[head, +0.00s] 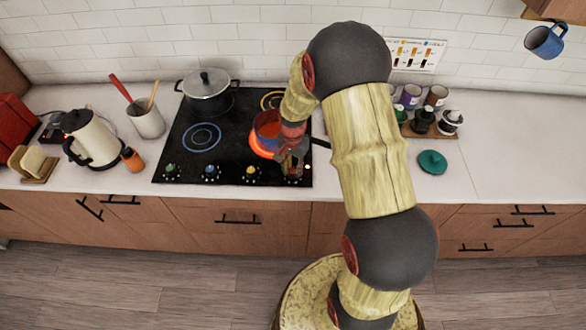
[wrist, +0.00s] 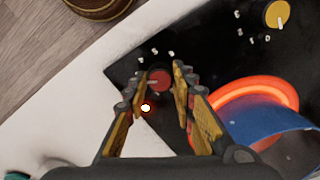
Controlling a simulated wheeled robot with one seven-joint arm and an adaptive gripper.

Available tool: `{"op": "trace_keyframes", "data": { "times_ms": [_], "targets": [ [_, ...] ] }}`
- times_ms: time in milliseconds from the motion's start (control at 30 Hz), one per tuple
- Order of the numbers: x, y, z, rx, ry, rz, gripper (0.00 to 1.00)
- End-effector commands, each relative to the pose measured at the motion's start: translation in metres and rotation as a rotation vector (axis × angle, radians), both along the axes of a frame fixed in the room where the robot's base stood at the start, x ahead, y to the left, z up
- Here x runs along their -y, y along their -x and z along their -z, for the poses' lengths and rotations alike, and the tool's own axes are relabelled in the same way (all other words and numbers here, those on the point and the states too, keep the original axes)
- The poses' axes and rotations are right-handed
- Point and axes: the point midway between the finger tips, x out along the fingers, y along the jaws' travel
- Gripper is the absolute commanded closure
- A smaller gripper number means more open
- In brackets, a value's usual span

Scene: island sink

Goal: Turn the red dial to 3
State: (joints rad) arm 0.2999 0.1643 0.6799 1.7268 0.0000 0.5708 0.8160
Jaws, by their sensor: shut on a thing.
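The red dial (wrist: 158,78) is at the front right corner of the black stovetop, between my fingertips in the wrist view. My gripper (wrist: 160,84) is shut on it, one finger on each side. A pale pointer mark on the dial faces left in the picture. Small white numbers stand around its far side, but I cannot read which one the pointer faces. In the head view my gripper (head: 292,168) is low over the front right of the stovetop (head: 180,130), and it mostly hides the red dial.
A yellow dial (wrist: 277,14) is nearby, with blue (head: 210,169) and green (head: 170,169) dials further left. A teal lid (head: 433,161) lies on the clear counter at right.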

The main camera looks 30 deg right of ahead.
Motion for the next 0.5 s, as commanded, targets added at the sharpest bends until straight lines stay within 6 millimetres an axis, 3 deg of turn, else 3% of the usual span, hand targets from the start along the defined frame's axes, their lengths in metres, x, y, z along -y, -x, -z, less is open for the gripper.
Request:
{"op": "trace_keyframes", "data": {
  "times_ms": [367,400,500],
  "targets": [
    [0.0001,-0.0008,-0.0005,0.002,0.0,0.003,1.0],
    [0.0001,-0.0008,-0.0005,0.002,0.0,0.003,0.72],
    [0.0002,-0.0008,-0.0004,0.001,0.0,0.002,0.67]
  ]
}}
